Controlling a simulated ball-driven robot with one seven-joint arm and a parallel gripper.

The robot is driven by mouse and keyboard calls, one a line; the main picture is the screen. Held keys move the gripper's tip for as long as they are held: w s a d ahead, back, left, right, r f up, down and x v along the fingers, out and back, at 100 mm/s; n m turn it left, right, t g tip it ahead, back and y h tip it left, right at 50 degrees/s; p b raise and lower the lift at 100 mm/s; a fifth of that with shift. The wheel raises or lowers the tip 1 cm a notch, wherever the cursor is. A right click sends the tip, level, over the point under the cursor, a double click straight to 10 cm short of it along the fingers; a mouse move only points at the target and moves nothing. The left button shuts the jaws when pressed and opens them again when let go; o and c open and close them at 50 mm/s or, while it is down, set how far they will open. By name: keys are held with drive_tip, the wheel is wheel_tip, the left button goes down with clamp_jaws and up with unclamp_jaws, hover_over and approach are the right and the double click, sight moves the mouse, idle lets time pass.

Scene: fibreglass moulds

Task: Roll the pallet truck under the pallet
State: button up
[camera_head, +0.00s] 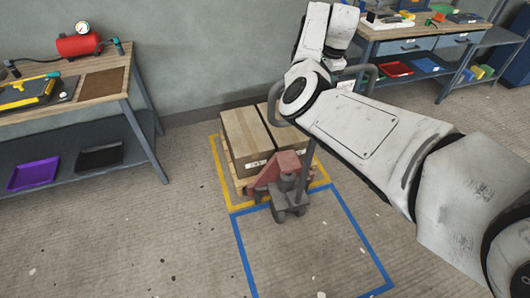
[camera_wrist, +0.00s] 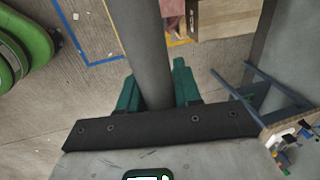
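The pallet truck, with a red body (camera_head: 283,167) and a grey wheel base, stands at the near side of the wooden pallet (camera_head: 240,184). Its forks are hidden, so how far they reach under the pallet cannot be told. The pallet carries cardboard boxes (camera_head: 243,140) and sits inside a yellow floor outline (camera_head: 231,206). The truck's grey looped handle (camera_head: 364,72) rises beside my arm. In the wrist view my gripper's green fingers (camera_wrist: 157,92) are closed around a dark grey bar of the handle (camera_wrist: 143,45). My gripper is hidden in the head view.
A workbench (camera_head: 104,88) stands at left, another (camera_head: 405,33) at the back right. The wall is close behind the pallet. A green curved object (camera_wrist: 28,45) shows in the wrist view.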

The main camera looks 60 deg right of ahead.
drive_tip(key=o, duration=0.5)
drive_tip(key=shift+s+d, duration=0.25)
drive_tip(key=shift+s, duration=0.05)
drive_tip(key=shift+c, duration=0.2)
drive_tip(key=shift+o, duration=0.4)
drive_tip(key=shift+w+a, duration=0.15)
drive_tip(key=s+a+r, duration=0.1)
drive_tip(key=s+r, duration=0.1)
drive_tip(key=r, duration=0.8)
drive_tip(key=s+a+r, duration=0.2)
drive_tip(key=r, duration=0.8)
drive_tip(key=shift+a+r, duration=0.2)
drive_tip(key=shift+r, duration=0.15)
drive_tip(key=shift+f, duration=0.1)
